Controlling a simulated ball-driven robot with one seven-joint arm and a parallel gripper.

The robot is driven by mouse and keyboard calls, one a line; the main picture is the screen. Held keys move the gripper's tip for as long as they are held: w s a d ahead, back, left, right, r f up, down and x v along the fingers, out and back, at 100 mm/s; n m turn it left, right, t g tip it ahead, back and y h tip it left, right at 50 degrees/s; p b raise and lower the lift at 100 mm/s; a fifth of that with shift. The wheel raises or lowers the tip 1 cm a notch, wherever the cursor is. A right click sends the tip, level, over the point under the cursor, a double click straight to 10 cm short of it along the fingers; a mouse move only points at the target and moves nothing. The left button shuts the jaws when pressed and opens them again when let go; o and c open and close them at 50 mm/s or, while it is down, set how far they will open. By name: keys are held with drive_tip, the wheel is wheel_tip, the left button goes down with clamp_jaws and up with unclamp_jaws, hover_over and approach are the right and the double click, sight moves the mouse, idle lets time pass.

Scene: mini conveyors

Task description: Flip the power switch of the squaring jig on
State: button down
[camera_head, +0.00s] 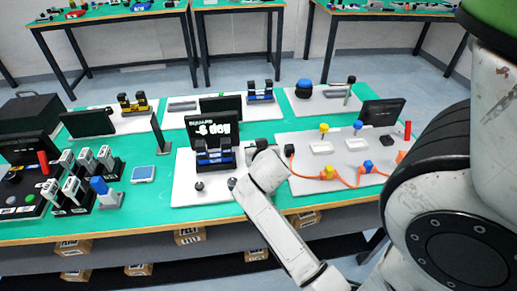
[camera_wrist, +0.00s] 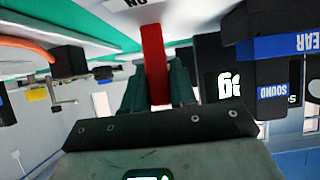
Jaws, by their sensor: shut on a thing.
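The squaring jig (camera_head: 213,160) stands on a white board, with dark fixtures, blue blocks and a lit screen (camera_head: 212,127) behind it. In the wrist view, which looks upside down, a red switch lever (camera_wrist: 153,60) stands between the fingers of my gripper (camera_wrist: 157,85). The gripper is shut on the lever. Its black body covers the lever's lower part in the picture. A cut-off dark label (camera_wrist: 136,2) lies by the lever's base. In the head view my wrist and arm hide the lever and the fingertips at the board's right side.
Right of the jig, a white board (camera_head: 345,143) carries an orange cable (camera_head: 318,178), a blue knob and white trays. Left are black and white devices with a red lever (camera_head: 43,161) and a small blue-screened device (camera_head: 143,173). Green table shows bare between the boards.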

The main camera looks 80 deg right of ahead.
drive_tip(key=shift+r, duration=0.1)
drive_tip(key=c, duration=1)
unclamp_jaws()
drive_tip(key=v, duration=1)
drive_tip(key=shift+a+r+b, duration=0.2)
drive_tip(key=shift+a+b, duration=0.1)
drive_tip(key=shift+s, duration=0.1)
drive_tip(key=shift+c, duration=0.3)
